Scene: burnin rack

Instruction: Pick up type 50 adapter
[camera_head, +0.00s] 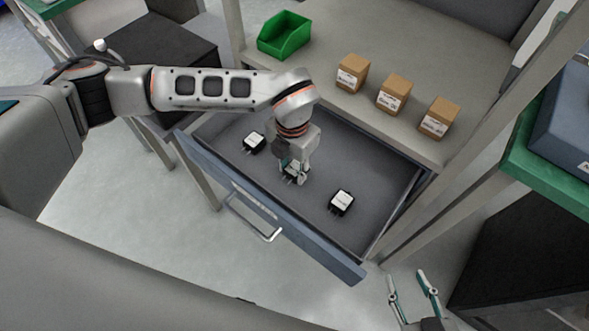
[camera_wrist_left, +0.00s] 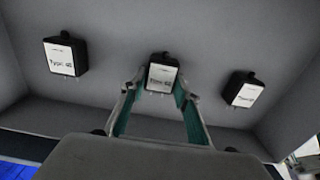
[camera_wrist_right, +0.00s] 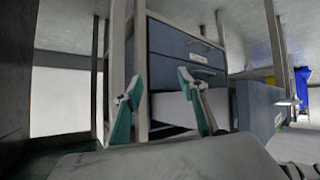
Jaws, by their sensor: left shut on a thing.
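Three black adapters with white labels lie in the open drawer (camera_head: 232,185). My left gripper (camera_head: 294,174) reaches down into it and is shut on the middle adapter (camera_wrist_left: 161,75), which sits between the fingertips in the left wrist view and is mostly hidden in the head view. Another adapter (camera_head: 254,142) lies to the left and a third (camera_head: 341,202) to the right; the left wrist view shows one on each side (camera_wrist_left: 65,55) (camera_wrist_left: 243,91). The labels begin with "Type", but I cannot read their numbers surely. My right gripper (camera_head: 414,284) is open and empty, outside the drawer.
Three cardboard boxes (camera_head: 393,94) and a green bin (camera_head: 284,35) stand on the shelf above the drawer. The drawer handle (camera_head: 254,219) faces the front. A green-topped table (camera_head: 545,165) stands at the right. The drawer floor between the adapters is clear.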

